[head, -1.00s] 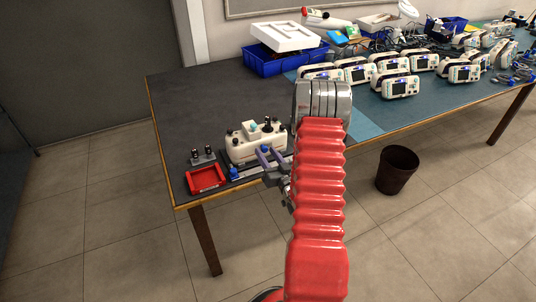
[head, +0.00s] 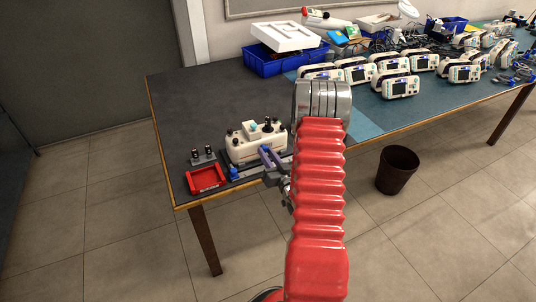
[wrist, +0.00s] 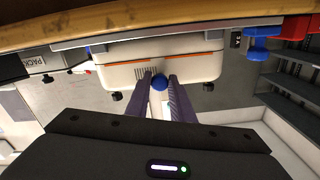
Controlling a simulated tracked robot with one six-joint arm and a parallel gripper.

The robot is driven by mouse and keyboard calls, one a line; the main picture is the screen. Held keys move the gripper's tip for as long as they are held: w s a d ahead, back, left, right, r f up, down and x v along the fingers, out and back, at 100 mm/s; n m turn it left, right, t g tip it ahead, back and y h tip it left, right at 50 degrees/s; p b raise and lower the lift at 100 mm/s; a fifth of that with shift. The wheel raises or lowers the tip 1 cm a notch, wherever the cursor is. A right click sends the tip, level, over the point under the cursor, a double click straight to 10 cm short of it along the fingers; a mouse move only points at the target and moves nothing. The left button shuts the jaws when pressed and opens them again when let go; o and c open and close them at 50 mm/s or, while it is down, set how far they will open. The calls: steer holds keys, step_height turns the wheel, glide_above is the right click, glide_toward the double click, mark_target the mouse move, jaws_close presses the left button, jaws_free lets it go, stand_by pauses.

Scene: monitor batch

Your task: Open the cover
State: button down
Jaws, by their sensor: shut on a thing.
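The white device cover (head: 256,145) with dark knobs on it sits on a dark fixture at the near left corner of the table. My gripper (head: 267,153) is at the front side of it. The wrist view shows the white casing (wrist: 160,62) upside down, with an orange seam and a vent. There my gripper (wrist: 158,92) has its two purple fingers on either side of a blue ball knob (wrist: 158,82) on a pale stem, shut on it. The knob is hidden behind the fingers in the head view. The cover lies closed and level.
A red tray (head: 206,178) and a small grey stand (head: 203,157) are left of the fixture. A blue clamp piece (head: 234,173) is at its front left. A blue bin (head: 283,62) and several monitors (head: 400,86) stand farther back. The table behind the fixture is clear.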

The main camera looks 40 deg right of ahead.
steer(key=shift+s+d, duration=0.1)
steer(key=shift+d, duration=0.15)
steer(key=shift+a+r, duration=0.1)
